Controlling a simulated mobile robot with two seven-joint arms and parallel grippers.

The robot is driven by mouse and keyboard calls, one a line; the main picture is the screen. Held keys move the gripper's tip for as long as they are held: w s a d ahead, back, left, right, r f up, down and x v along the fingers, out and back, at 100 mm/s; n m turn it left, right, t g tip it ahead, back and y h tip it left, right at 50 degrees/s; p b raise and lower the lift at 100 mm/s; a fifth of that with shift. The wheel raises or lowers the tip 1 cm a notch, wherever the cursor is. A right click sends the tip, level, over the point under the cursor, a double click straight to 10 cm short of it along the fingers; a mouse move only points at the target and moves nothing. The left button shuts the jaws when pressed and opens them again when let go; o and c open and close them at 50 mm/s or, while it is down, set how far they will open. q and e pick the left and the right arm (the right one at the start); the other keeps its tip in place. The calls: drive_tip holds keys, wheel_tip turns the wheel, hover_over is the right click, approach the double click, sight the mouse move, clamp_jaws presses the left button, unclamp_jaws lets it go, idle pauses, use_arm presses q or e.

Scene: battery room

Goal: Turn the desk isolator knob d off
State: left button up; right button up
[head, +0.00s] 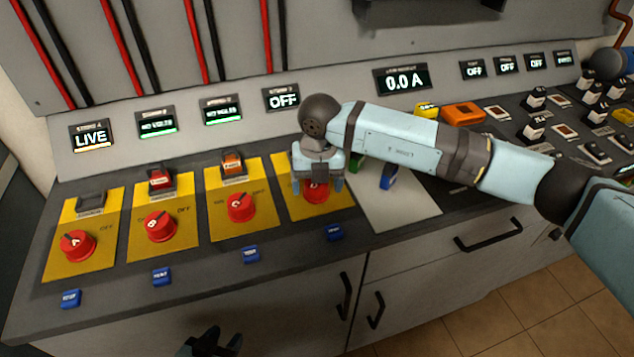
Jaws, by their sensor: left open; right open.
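The red desk isolator knob d (317,194) sits on the fourth yellow plate from the left, partly hidden by my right gripper. My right gripper (318,188) points down over it, open, with a finger on each side of the knob. Whether the fingers touch it, and the knob's pointing direction, I cannot tell. The display above knob d (283,98) reads OFF. My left gripper (212,345) is a dark shape at the bottom edge, open and empty, in front of the desk and away from the knobs.
Red knobs A (77,245), B (160,226) and C (241,207) stand to the left on yellow plates. Blue buttons (161,277) line the front edge. Displays above A to C are lit, A's reading LIVE. Several switches (534,130) fill the right side.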

wheel_tip(320, 180, up, 14)
drive_tip(key=shift+d+f+p, duration=0.2)
drive_tip(key=shift+f+p, duration=0.05)
drive_tip(key=shift+p, duration=0.1)
drive_tip(key=shift+f, duration=0.1)
